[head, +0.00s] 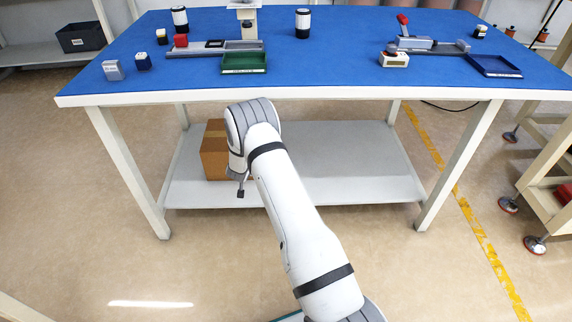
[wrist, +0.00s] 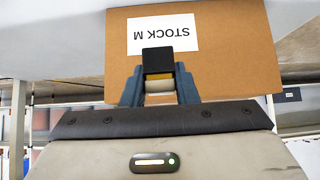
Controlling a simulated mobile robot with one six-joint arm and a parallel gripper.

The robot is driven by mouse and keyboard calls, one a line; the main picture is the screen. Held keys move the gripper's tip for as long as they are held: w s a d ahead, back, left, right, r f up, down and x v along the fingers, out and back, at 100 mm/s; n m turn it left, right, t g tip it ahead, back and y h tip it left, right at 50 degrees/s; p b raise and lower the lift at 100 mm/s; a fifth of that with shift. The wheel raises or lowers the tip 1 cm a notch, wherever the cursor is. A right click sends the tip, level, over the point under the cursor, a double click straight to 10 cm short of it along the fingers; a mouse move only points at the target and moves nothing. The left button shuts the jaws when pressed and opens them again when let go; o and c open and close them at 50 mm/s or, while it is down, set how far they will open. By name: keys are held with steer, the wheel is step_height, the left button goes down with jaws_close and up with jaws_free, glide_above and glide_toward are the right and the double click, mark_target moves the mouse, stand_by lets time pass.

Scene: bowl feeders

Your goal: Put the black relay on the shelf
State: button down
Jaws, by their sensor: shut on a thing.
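My gripper (head: 240,181) is shut on the black relay (head: 241,193), in front of the table's lower shelf. In the wrist view the relay (wrist: 158,60) has a black end and a yellow and white part between the two dark fingers of my gripper (wrist: 158,78). The grey shelf (head: 335,165) lies under the blue-topped table; its board also shows in the wrist view (wrist: 50,35). The relay appears apart from the shelf board, but the exact gap cannot be told. My arm hides part of the shelf.
A cardboard box (head: 214,150), labelled STOCK M in the wrist view (wrist: 230,75), stands on the shelf's left part, behind my gripper. The shelf's middle and right are clear. The table edge (head: 330,94) overhangs, with legs at both sides. A green tray (head: 244,64) and several parts are on top.

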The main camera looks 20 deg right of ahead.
steer(key=f+b, duration=0.1)
steer(key=f, duration=0.1)
steer(key=w+f+b, duration=0.1)
steer(key=f, duration=0.2)
steer(key=f+b, duration=0.1)
steer(key=f, duration=0.2)
steer(key=shift+w+f, duration=0.15)
steer(key=shift+w, duration=0.15)
steer(key=shift+a+f+b, duration=0.1)
steer(key=shift+f+b, duration=1.35)
steer(key=shift+f, duration=1.1)
steer(key=shift+f, duration=0.1)
steer(key=c, duration=1.1)
jaws_free()
steer(key=shift+c, duration=0.2)
